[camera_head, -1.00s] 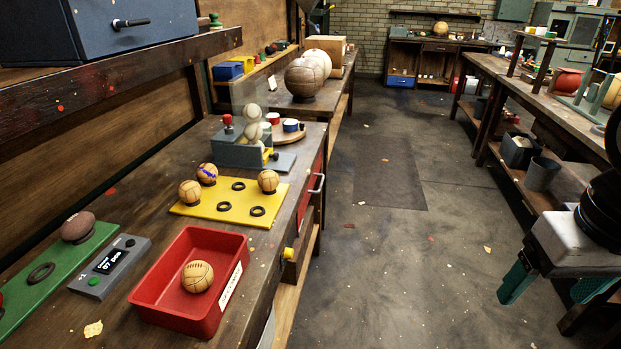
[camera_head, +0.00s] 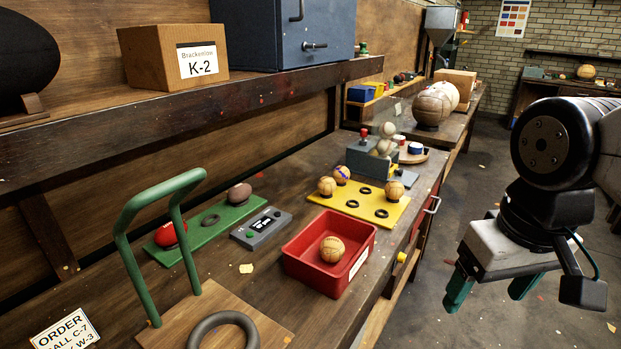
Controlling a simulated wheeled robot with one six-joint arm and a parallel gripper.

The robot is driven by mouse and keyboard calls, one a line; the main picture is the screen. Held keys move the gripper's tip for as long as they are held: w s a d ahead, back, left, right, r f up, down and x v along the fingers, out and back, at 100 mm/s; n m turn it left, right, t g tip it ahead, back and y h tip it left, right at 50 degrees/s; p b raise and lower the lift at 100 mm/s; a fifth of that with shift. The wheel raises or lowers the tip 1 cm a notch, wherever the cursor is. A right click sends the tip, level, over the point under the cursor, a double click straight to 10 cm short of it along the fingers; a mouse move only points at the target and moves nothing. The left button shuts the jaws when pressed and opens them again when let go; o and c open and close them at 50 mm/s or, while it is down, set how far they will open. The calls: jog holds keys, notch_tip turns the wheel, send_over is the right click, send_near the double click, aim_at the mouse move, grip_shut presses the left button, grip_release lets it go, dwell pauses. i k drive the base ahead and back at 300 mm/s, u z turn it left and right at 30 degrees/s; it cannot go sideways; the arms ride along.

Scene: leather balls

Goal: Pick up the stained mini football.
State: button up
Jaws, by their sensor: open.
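Several small tan balls rest on a yellow board (camera_head: 364,206) on the left workbench. The ball at its back (camera_head: 342,174) shows purple-blue marks and looks like the stained mini football. A plain tan ball (camera_head: 327,187) sits just in front of it and partly overlaps it. Another tan ball (camera_head: 394,190) sits at the board's right. My gripper (camera_head: 489,287) is at the right, beyond the bench edge over the floor, its green fingers apart and empty. It is well away from the balls.
A red tray (camera_head: 362,262) with a tan ball (camera_head: 332,249) stands in front of the board. Black rings (camera_head: 352,204) lie on the board. A grey device (camera_head: 372,160) stands behind it. A green hoop stand (camera_head: 128,250) rises at the front left. An overhead shelf (camera_head: 200,100) runs along the wall.

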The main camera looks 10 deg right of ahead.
aim_at(340, 173)
jog(key=z, duration=1.5)
jog(key=i, duration=1.95)
jog(key=u, duration=3.55)
